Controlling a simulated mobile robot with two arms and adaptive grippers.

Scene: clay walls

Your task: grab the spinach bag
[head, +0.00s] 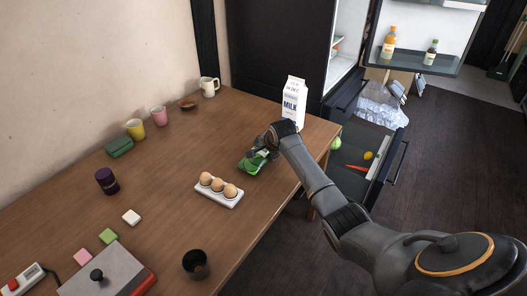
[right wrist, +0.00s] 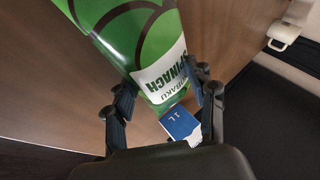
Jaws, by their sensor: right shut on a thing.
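The spinach bag (head: 252,163) is green and lies at the table's right part, under my right gripper (head: 262,152). In the right wrist view the spinach bag (right wrist: 140,40) shows its white label reading "SPINACH" between the two fingers. My right gripper (right wrist: 162,112) is shut on the bag. Whether the bag touches the table or is slightly raised is hard to tell. My left gripper is not in the head view.
A milk carton (head: 294,101) stands just behind my right gripper. An egg tray (head: 216,198) with eggs lies to the left of the bag. A dark cup (head: 195,264) stands near the front edge. An open fridge drawer (head: 366,155) is at the right, beyond the table.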

